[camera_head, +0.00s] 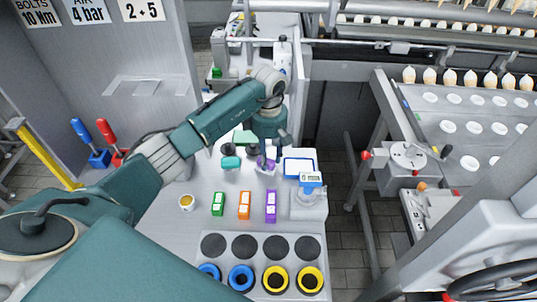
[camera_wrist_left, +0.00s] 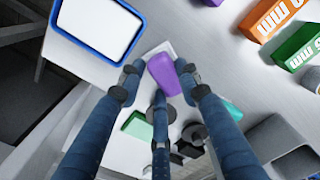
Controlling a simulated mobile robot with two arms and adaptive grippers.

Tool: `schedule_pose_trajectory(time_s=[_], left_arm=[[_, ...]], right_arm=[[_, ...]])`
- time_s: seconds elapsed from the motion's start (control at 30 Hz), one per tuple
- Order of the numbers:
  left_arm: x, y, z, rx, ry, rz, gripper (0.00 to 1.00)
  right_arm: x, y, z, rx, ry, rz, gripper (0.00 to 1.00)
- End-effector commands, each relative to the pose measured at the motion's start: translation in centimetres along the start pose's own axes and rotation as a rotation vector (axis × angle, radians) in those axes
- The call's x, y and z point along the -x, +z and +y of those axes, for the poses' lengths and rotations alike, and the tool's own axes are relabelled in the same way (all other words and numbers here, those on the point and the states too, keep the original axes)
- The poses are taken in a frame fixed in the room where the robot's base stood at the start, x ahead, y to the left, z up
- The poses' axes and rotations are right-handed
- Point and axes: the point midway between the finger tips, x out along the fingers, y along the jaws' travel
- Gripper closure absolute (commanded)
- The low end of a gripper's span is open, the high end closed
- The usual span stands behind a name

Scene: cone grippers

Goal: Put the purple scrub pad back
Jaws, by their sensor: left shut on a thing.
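The purple scrub pad (camera_head: 267,162) is at the fingertips of my left gripper (camera_head: 266,152) over the grey worktop. In the left wrist view the pad (camera_wrist_left: 163,74) sits between the blue fingers of my left gripper (camera_wrist_left: 160,82), which is shut on it. A pale holder edge (camera_wrist_left: 158,48) shows just beyond the pad; I cannot tell whether the pad touches it. My right gripper does not show.
Green (camera_head: 218,204), orange (camera_head: 244,205) and purple (camera_head: 270,206) boxes stand in front. A small cup (camera_head: 187,202) is at the left. Some worktop between is clear.

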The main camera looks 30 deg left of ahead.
Motion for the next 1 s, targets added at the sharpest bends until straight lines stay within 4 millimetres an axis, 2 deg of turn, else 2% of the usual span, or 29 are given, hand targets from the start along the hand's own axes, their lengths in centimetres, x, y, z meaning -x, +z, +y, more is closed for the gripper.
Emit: schedule_pose_trajectory(time_s=[0.37, 0.4, 0.5, 0.8, 0.87, 1.0], left_arm=[[-0.7, 0.0, 0.1, 0.0, 0.003, 0.0, 0.91], [-0.6, 0.0, 0.1, -0.001, 0.003, 0.0, 0.62], [-0.6, 0.0, 0.1, 0.0, 0.002, 0.0, 0.47], [-0.3, 0.0, 0.0, 0.0, 0.002, -0.001, 0.47], [0.0, 0.0, 0.1, -0.001, 0.002, -0.001, 0.47], [1.8, -0.1, 0.2, -0.001, 0.008, 0.002, 0.47]], right_arm=[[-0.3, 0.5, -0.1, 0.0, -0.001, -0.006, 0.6], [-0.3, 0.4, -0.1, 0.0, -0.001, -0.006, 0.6], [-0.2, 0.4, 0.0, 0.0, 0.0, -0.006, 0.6], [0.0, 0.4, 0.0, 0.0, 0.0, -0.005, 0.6], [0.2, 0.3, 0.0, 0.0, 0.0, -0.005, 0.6], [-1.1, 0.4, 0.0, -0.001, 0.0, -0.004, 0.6]])
